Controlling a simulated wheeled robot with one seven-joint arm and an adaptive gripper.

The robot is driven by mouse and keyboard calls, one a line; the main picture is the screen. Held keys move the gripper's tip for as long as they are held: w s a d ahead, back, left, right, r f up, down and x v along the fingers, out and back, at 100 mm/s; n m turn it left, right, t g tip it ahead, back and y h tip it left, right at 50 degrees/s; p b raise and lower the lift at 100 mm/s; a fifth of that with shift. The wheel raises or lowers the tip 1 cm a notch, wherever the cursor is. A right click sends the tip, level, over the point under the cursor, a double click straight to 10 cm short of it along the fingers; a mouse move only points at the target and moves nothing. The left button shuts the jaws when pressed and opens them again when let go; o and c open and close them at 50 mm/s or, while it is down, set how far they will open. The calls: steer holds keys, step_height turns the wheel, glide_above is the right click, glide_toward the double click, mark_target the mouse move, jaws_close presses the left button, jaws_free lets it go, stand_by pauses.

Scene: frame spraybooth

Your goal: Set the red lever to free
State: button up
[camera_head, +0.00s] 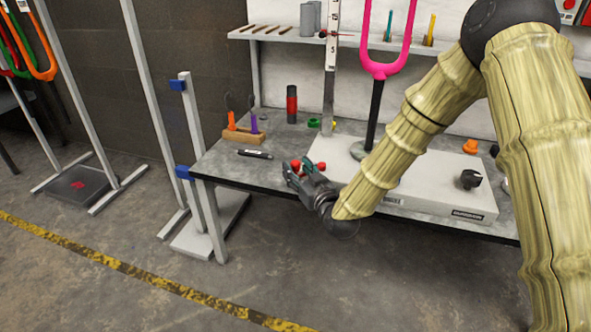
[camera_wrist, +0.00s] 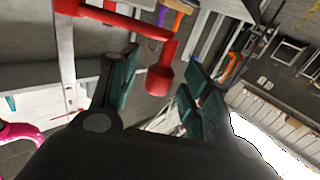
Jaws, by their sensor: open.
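The red lever (camera_wrist: 160,80) shows in the wrist view as a red bar with a bent end and a thick red knob. In the head view its red parts (camera_head: 296,163) show at the left end of the grey box on the bench, partly hidden by my gripper. My gripper (camera_head: 302,172) is open there. In the wrist view its two dark green finger pads (camera_wrist: 155,92) stand to either side of the knob, with visible gaps, so I cannot tell any touch. No "free" marking is readable.
Open floor lies in front.

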steer(key=shift+x, duration=0.85)
jaws_close()
